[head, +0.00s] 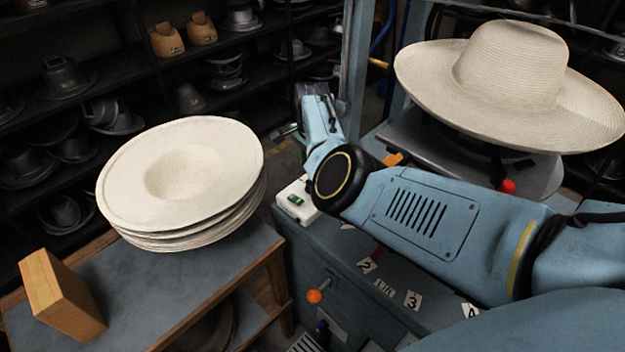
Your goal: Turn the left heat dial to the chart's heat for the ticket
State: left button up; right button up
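A small red part (377,252) shows beside card 2, mostly behind my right arm. I cannot tell whether it belongs to a heat dial; no whole dial is visible. I cannot make out a readable chart or ticket. My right arm crosses the cabinet from the right, and its gripper (286,132) is at the far end, small and dark, touching nothing I can make out. My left gripper is out of view.
A straw hat (510,70) sits over the press at right. Stacked pale hats (185,175) and a wooden block (60,295) are on the left bench (150,290).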

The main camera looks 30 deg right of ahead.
notch_tip(320, 180, down, 5)
jog(key=shift+r+b, duration=0.1)
jog(key=shift+b, duration=0.55)
jog(key=c, duration=1)
